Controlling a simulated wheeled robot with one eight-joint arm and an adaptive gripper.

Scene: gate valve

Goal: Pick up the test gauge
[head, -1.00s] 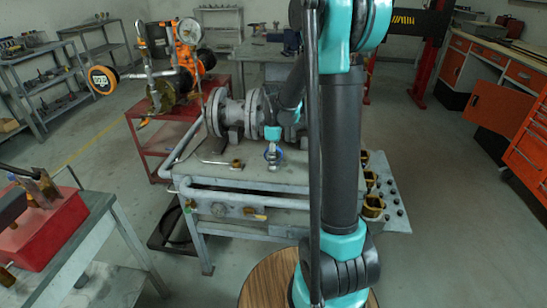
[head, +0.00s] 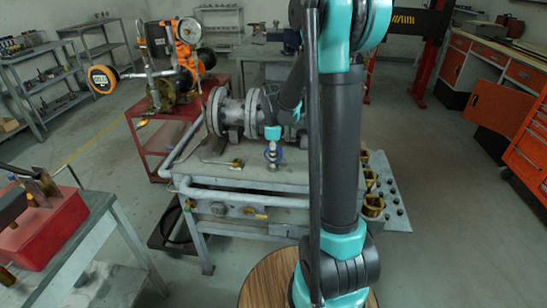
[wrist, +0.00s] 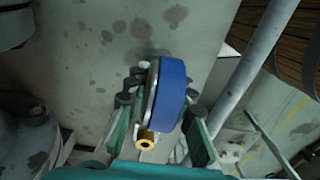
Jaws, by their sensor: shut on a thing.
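The test gauge (wrist: 173,92) has a blue round case and shows edge-on in the wrist view, with a brass fitting (wrist: 147,140) at its near end. My gripper (wrist: 160,102) is shut on it, with one dark-padded finger on each side. In the head view my gripper (head: 272,150) points down over the grey bench, with the blue test gauge (head: 279,155) at its fingertips. Whether the gauge touches the bench top is hard to tell.
The grey bench (head: 225,173) carries a flanged gate valve (head: 236,113) close behind my gripper and a small brass-ended tool (head: 236,162) to the left. A red cart (head: 152,160) with a pump stands behind left. A red box (head: 45,228) is on the left table.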

